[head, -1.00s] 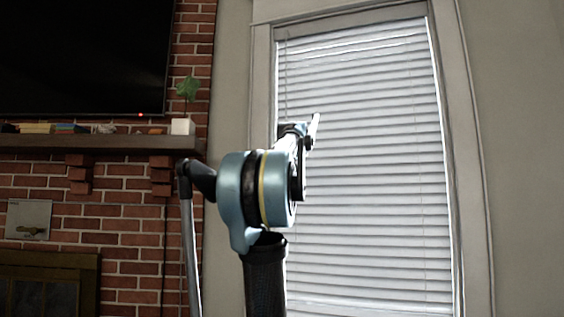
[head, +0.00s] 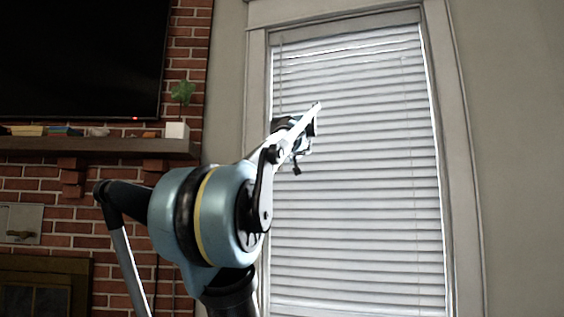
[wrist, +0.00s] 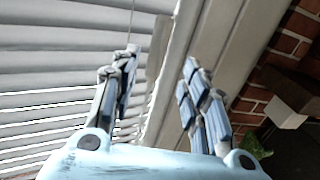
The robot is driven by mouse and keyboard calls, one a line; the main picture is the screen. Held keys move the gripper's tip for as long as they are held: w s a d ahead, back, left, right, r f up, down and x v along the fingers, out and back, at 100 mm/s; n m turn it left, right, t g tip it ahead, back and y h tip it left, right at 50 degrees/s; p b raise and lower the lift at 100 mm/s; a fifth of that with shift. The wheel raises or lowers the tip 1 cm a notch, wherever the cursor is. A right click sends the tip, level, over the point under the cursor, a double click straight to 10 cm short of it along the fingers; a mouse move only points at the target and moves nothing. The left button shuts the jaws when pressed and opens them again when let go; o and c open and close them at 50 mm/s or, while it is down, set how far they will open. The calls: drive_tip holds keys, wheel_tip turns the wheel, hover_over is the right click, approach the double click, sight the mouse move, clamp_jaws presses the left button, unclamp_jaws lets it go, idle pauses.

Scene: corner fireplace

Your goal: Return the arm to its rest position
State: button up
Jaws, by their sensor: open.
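My gripper (wrist: 160,85) shows in the wrist view with its two fingers apart and nothing between them. Behind the fingers are the window blinds and the window frame. In the head view my gripper (head: 297,142) is small and partly hidden behind my own arm, in front of the blinds. My arm is raised and bent, with its large blue joint (head: 205,215) close to the camera at the lower middle left.
White window blinds (head: 355,200) fill the middle right. A brick fireplace wall (head: 60,190) stands at left with a mantel (head: 90,148), a dark television (head: 80,60) and a potted plant (head: 177,130). The space right of my arm looks clear.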

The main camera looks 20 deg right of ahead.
drive_tip(key=shift+f, duration=0.1)
idle(0.4)
drive_tip(key=s+a+f+m+g+h, duration=0.1)
drive_tip(key=s+f+g, duration=0.2)
drive_tip(key=f, duration=1)
drive_tip(key=s+a+f+m+g+h, duration=0.1)
drive_tip(key=s+f+m+g+h, duration=0.15)
drive_tip(key=f, duration=1.05)
drive_tip(key=s+a+f+m+g+h, duration=0.15)
drive_tip(key=s+f, duration=0.25)
drive_tip(key=f, duration=0.8)
drive_tip(key=s+a+f+n+g+y, duration=0.2)
drive_tip(key=s+a+f, duration=0.4)
drive_tip(key=f, duration=0.5)
drive_tip(key=s+a+f+n+g+y, duration=0.3)
drive_tip(key=s+a+f, duration=0.3)
drive_tip(key=f, duration=0.5)
drive_tip(key=s+a+f+n+g+y, duration=0.2)
drive_tip(key=s+a+f, duration=0.4)
drive_tip(key=f, duration=0.5)
drive_tip(key=shift+s+a+f+g+y, duration=0.2)
drive_tip(key=shift+s+f+g+y, duration=0.15)
drive_tip(key=shift+s+g+y, duration=0.55)
drive_tip(key=shift+s, duration=0.2)
